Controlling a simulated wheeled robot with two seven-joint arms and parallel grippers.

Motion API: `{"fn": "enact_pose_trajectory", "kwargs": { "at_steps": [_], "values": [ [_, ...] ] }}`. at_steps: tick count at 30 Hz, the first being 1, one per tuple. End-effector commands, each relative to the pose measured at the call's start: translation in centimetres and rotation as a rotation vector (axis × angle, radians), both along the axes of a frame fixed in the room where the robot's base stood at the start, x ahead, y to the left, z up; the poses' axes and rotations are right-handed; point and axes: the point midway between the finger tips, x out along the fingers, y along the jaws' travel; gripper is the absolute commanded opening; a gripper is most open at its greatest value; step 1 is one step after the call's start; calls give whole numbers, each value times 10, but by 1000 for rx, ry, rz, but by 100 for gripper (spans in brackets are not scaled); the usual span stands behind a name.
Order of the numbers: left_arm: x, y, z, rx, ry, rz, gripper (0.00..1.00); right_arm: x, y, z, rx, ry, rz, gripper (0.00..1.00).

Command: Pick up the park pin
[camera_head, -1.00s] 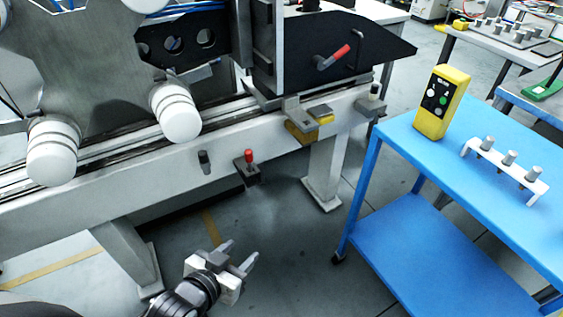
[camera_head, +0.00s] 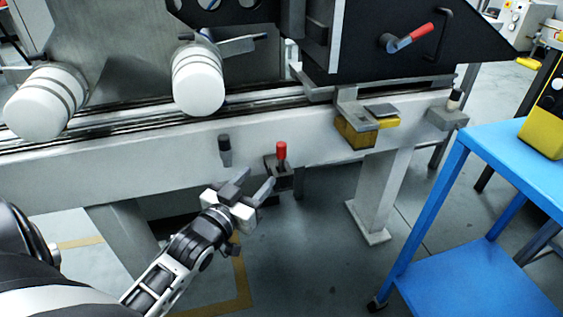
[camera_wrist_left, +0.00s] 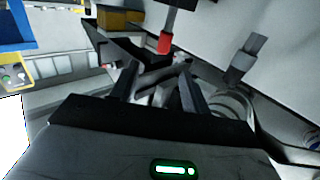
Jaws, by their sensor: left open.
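A red-topped pin (camera_head: 281,152) stands upright in a dark bracket (camera_head: 283,178) on the front of the pale machine beam. A dark grey pin (camera_head: 224,148) is on the beam to its left. I cannot tell for sure which is the park pin. My left gripper (camera_head: 254,183) is open and empty, just below and left of the red-topped pin and apart from it. In the left wrist view, the red top (camera_wrist_left: 165,43) is beyond the fingers (camera_wrist_left: 158,82), and the grey pin (camera_wrist_left: 247,55) is to the right. My right gripper is out of view.
The machine beam (camera_head: 120,165) runs across, with white rollers (camera_head: 198,80) above it. A blue cart (camera_head: 520,150) carrying a yellow control box (camera_head: 548,130) stands at right.

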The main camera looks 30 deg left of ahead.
Motion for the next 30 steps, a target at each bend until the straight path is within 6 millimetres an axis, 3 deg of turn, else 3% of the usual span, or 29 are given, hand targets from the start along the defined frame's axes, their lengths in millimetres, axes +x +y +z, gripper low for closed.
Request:
{"fn": "enact_pose_trajectory", "kwargs": {
  "at_steps": [3,9,17,25,30],
  "values": [
    [29,2,0,1,-5,-1,47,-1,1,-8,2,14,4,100],
    [65,5,-1,0,-3,-1,47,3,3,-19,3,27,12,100],
    [84,9,-1,1,0,-1,47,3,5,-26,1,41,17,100],
    [122,18,-1,0,-1,-1,47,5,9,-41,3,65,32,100],
    [130,18,-1,0,1,-1,47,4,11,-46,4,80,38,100]
  ]
}}
